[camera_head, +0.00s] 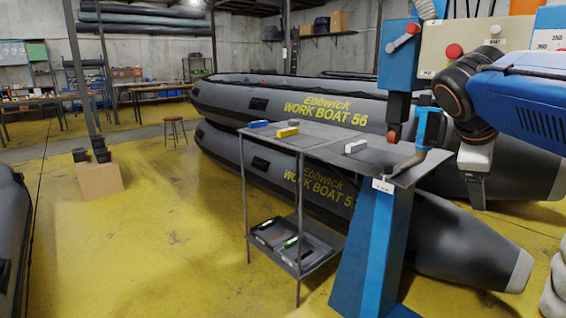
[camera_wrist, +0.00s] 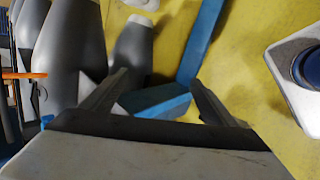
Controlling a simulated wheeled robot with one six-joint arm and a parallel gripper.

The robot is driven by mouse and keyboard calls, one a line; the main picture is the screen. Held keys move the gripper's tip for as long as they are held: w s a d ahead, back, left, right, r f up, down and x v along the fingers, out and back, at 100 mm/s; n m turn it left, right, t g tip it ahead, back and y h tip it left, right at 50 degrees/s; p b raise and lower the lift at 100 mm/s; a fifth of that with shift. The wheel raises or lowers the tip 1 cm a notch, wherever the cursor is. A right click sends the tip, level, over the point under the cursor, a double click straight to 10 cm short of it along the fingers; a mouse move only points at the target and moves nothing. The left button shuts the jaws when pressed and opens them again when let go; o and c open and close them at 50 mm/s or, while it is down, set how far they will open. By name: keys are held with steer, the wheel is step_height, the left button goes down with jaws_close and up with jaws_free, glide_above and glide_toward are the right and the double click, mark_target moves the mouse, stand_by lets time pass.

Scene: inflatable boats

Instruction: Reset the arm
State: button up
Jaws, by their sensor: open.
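My gripper (camera_head: 475,190) hangs at the right of the head view, at the end of my folded black and blue arm. It points down in front of the stacked grey boats and touches nothing that I can see. In the wrist view my gripper (camera_wrist: 160,90) shows two dark fingers spread apart with nothing between them. Behind the fingers are a blue post (camera_wrist: 203,35) and the yellow floor.
A blue machine (camera_head: 372,245) stands left of my gripper, joined to a grey table (camera_head: 330,142) with small blocks on top. Grey boats (camera_head: 300,100) marked WORK BOAT 56 lie behind. A cardboard box (camera_head: 100,182) stands at left. Yellow floor at left is mostly clear.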

steer(key=s+a+f+m+y, duration=0.2)
steer(key=s+a+f+m, duration=0.1)
steer(key=f, duration=0.5)
steer(key=s+a+f+m+y, duration=0.2)
steer(key=s+a+f, duration=0.4)
steer(key=f, duration=0.3)
steer(key=s+a+f+m+y, duration=0.3)
steer(key=s+a+f+m, duration=0.1)
steer(key=f, duration=0.4)
steer(key=shift+s+a+f, duration=0.15)
steer(key=shift+s+a, duration=0.3)
steer(key=shift+s, duration=0.05)
